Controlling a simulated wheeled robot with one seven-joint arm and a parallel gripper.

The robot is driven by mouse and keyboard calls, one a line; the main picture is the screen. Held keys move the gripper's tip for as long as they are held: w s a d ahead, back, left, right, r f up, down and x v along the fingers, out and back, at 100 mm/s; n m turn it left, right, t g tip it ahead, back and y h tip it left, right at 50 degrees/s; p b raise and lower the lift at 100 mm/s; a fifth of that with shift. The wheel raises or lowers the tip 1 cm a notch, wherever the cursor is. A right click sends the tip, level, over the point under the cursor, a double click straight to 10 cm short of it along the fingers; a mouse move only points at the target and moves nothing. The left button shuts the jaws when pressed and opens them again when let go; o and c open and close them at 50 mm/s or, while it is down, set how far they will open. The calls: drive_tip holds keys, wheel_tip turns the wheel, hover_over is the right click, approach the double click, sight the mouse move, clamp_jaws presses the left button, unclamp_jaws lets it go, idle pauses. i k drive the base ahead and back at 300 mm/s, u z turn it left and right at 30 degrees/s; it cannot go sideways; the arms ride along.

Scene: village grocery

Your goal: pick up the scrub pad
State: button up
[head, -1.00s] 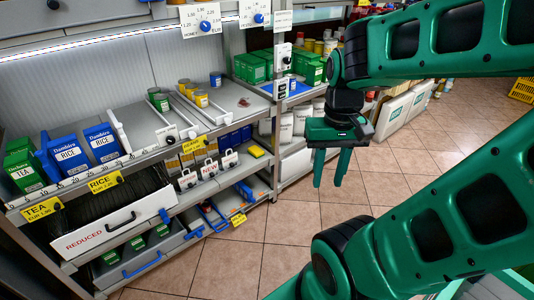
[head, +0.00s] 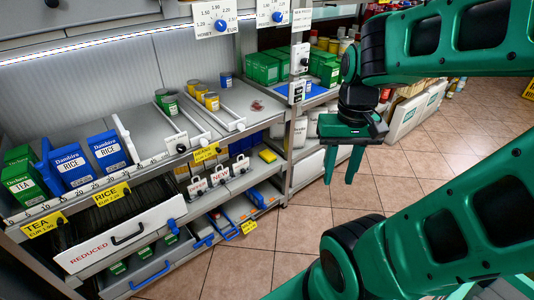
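A small yellow block (head: 267,156), which looks like the scrub pad, lies on the middle shelf near its right end, though it is too small to be sure. My gripper (head: 341,180) hangs over the tiled floor in front of the shelves, fingers pointing down. Its two green fingers are apart with nothing between them. It is to the right of the yellow block and apart from it.
Blue rice boxes (head: 108,151) and green tea boxes (head: 22,180) stand at the left of the upper shelf. White-handled bins (head: 218,180) are left of the yellow block. A metal post (head: 290,150) stands to its right. The floor (head: 330,220) is clear.

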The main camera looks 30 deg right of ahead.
sight(266, 155)
drive_tip(key=u, duration=0.05)
drive_tip(key=i, duration=1.15)
drive_tip(key=u, duration=0.05)
